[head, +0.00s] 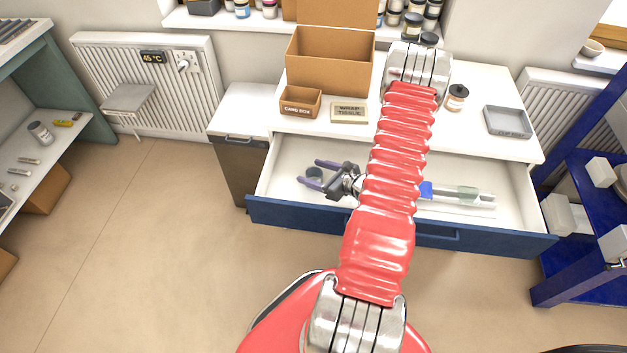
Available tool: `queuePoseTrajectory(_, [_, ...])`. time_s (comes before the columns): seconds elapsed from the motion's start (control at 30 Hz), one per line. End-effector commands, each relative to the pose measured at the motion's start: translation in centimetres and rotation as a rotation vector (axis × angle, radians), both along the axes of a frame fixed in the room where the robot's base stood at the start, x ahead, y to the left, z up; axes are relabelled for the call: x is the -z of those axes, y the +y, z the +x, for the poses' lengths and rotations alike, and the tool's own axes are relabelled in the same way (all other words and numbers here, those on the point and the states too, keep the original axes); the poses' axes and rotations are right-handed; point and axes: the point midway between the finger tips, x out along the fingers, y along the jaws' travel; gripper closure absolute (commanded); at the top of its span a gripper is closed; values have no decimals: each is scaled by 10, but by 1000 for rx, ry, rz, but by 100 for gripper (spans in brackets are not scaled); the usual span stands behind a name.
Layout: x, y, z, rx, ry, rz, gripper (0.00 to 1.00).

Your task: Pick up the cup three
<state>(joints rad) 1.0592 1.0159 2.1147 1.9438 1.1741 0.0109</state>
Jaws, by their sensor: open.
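A small grey-blue cup (315,173) is in the left part of the open drawer (281,180). No number can be read on it, so I cannot tell whether it is cup three. My gripper (309,173), with purple fingers, reaches into the drawer from the right, its fingertips pointing left. It is open, with one finger on the far side of the cup and one on the near side. I cannot tell whether either finger touches the cup. My red arm hides the middle of the drawer.
A blue item (426,190) and a pale greenish item (462,194) lie in the drawer's right part. On the worktop above are a card box (300,102), a wrap tissue box (349,111), a larger carton (329,62), a jar (457,97) and a grey tray (508,121).

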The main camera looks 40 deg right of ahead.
Motion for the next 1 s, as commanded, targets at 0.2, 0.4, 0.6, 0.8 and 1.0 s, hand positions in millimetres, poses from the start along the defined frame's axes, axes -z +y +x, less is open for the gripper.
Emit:
queuePoseTrajectory(0.2, [0, 0, 0, 0, 0, 0, 38])
queuePoseTrajectory(0.4, [0, 0, 0, 0, 0, 0, 38])
queuePoseTrajectory(0.6, [0, 0, 0, 0, 0, 0, 52])
queuePoseTrajectory(0.8, [0, 0, 0, 0, 0, 0, 66])
queuePoseTrajectory(1.0, [0, 0, -1, 0, 0, 1, 80])
